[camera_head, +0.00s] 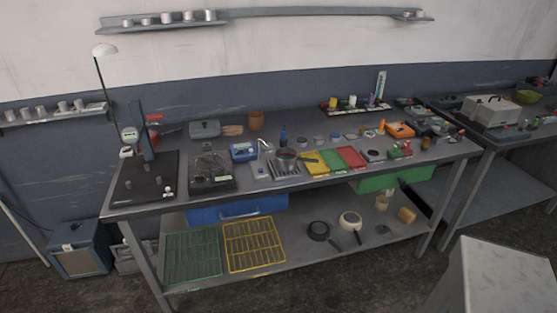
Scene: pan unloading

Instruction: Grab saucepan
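A small dark saucepan (287,155) sits on the tabletop, left of the middle, by a metal sink-like rack; its handle points right. On the lower shelf, a black pan (318,229) stands with its handle pointing to the lower right. Beside it on the right is a white or cream pan (349,219) with a dark handle. I cannot tell for sure which of these the task names. My gripper is not in view, and nothing is seen touching these pans.
The workbench (240,185) is crowded with small objects and coloured boards. A green rack (192,254) and a yellow rack (254,243) lie on the lower shelf, left of the pans. A blue drawer (237,209) hangs under the tabletop. A pale grey block (490,280) fills the bottom right.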

